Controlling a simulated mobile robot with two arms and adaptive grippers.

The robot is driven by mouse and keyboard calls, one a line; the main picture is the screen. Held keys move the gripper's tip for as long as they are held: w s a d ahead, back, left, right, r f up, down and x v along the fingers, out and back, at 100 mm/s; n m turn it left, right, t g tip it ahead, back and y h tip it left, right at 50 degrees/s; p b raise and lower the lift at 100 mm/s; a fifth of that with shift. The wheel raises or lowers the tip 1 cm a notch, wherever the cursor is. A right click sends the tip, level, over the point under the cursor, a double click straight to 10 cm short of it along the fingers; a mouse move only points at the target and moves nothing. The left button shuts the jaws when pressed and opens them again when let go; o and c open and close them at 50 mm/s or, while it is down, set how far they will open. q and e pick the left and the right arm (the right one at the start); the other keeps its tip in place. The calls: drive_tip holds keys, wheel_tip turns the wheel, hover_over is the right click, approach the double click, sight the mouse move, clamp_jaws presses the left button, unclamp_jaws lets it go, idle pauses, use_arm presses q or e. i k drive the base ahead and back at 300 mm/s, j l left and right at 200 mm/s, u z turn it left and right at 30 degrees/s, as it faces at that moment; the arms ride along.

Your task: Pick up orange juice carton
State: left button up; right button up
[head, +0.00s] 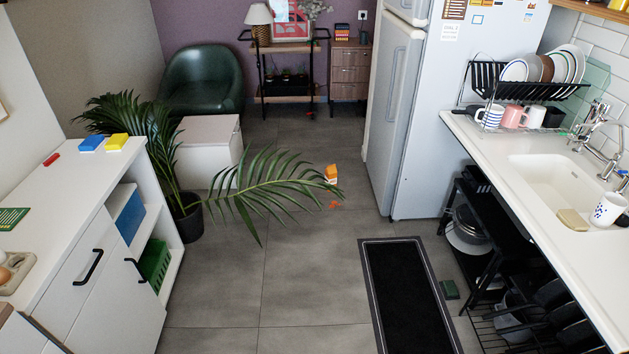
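A small orange and white carton (331,174), which looks like the orange juice carton, stands on the grey tiled floor in the head view, a little right of the middle. The tip of a palm leaf lies across the view just in front of its lower part. A small orange-red patch (333,204) shows on the floor just in front of it, too small to make out. Neither of my grippers shows in the head view.
A potted palm (188,218) spreads its leaves over the floor left of the carton. A fridge (420,110) stands to the right. A black mat (405,290) lies in front.

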sight(330, 172)
drive_tip(key=i+u, duration=0.3)
drive_tip(key=i, duration=2.9)
drive_tip(key=i+z, duration=0.15)
drive_tip(key=i, duration=0.3)
drive_tip(key=i+j+z, duration=0.1)
drive_tip(key=i, duration=0.3)
drive_tip(key=i+j+z, duration=0.15)
drive_tip(key=i, duration=0.3)
